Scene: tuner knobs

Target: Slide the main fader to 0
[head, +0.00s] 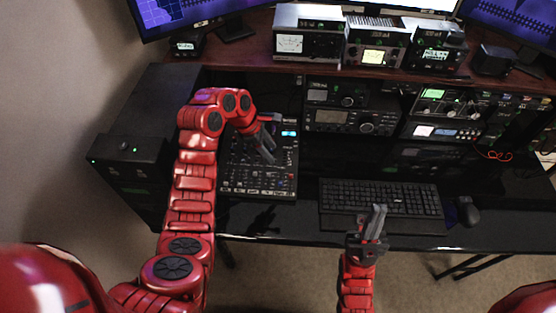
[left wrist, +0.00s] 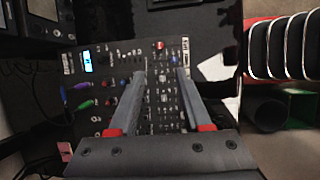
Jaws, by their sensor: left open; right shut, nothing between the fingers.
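The black mixer panel (head: 285,188) lies on the desk, partly hidden under my left arm. In the left wrist view the panel (left wrist: 125,62) shows coloured knobs, a small lit screen (left wrist: 87,57) and rows of small sliders. A red cap (left wrist: 159,45) sits beyond the fingertips. I cannot tell which slider is the main fader, nor read its mark. My left gripper (head: 266,150) is over the panel, open, its fingers (left wrist: 161,73) on either side of a column of pale caps. I cannot tell if they touch. My right gripper (head: 377,222) is shut and empty at the keyboard's front edge.
A keyboard (head: 385,195) and mouse (head: 467,211) lie right of the mixer. Radio units (head: 350,120) stand behind, under a shelf with more devices (head: 308,42) and monitors. A black cabinet (head: 135,150) stands at the left.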

